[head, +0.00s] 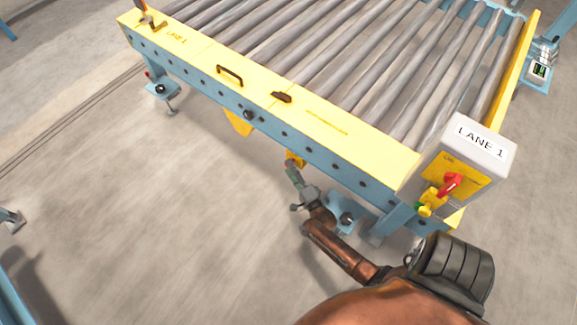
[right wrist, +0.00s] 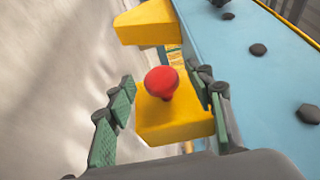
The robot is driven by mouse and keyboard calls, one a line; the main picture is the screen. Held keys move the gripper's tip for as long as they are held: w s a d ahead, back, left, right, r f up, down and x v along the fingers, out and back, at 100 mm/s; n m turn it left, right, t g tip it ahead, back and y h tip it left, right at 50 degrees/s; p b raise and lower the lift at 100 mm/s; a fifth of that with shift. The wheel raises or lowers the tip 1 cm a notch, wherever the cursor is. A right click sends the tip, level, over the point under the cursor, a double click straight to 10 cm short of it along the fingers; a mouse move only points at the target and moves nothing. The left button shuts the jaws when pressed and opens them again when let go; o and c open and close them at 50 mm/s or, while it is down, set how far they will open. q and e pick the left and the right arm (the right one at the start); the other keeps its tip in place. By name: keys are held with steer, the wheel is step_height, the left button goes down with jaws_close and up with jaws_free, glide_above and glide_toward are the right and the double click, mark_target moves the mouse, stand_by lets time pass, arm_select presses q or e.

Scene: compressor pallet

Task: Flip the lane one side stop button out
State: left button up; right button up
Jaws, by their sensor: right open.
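The side stop button is a red mushroom head (right wrist: 162,82) on a yellow box (right wrist: 175,122), beside the blue side rail in the right wrist view. In the head view a little of the yellow box (head: 294,158) shows under the rail; the red head is not clear there. My right gripper (head: 293,172) reaches up to it from below. In the right wrist view the right gripper (right wrist: 168,82) is open, with one green-padded finger on each side of the button. I cannot tell whether the fingers touch it. My left gripper is not in view.
The roller conveyor (head: 330,122) has a yellow top edge with handles. A yellow bracket (right wrist: 150,24) juts out just beyond the button. A LANE 1 control box (head: 470,150) with a red rotary switch (head: 450,185) stands at the right corner. Open floor (head: 150,210) lies to the left.

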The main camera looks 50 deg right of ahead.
steer(key=v, duration=1)
